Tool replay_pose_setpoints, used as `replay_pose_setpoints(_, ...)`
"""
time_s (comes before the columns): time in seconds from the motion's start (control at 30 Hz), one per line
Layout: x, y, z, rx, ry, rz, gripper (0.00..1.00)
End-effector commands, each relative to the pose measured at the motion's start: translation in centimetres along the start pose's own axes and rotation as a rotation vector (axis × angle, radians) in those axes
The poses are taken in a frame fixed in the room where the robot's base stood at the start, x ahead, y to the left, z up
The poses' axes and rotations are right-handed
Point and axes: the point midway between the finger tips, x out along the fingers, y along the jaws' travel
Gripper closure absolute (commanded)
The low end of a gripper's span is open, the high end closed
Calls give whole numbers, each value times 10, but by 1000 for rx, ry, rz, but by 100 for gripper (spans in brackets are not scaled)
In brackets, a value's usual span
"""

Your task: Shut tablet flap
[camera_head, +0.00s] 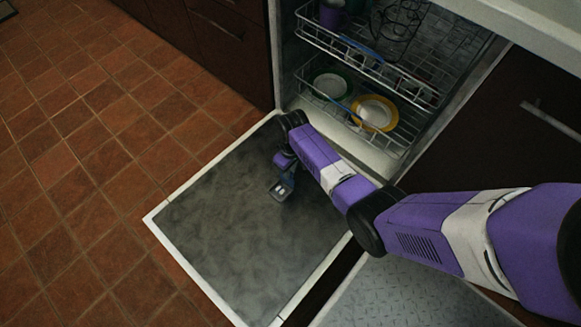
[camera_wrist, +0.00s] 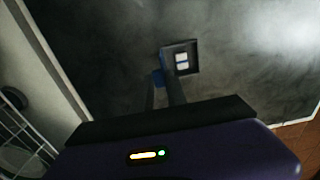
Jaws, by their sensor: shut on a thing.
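The dishwasher door (camera_head: 235,260) lies open and flat, with a dark inner face. The tablet compartment (camera_head: 278,190) is a small grey frame on that face, with two pale patches inside. It also shows in the wrist view (camera_wrist: 181,61). A small blue piece, which looks like the tablet flap (camera_wrist: 158,79), stands at the compartment's left edge in the wrist view. My gripper (camera_head: 287,176) is down at the compartment and its jaws are shut on this blue piece. The fingers (camera_wrist: 163,88) hide part of it, so its exact angle is unclear.
The dishwasher racks behind hold a yellow-rimmed plate (camera_head: 375,113), a green-rimmed dish (camera_head: 331,85) and a purple cup (camera_head: 332,13). Dark cabinets (camera_head: 220,45) flank the machine. Tiled floor (camera_head: 85,200) on the left is clear.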

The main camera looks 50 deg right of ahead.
Motion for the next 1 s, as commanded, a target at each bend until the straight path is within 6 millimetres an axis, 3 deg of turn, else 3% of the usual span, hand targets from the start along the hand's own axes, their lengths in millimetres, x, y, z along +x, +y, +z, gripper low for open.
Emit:
replay_pose_setpoints(0.37, 1, -30, 1, -11, -1, 316, 100)
replay_pose_setpoints(1.0, 35, -73, -1, -5, 2, 917, 100)
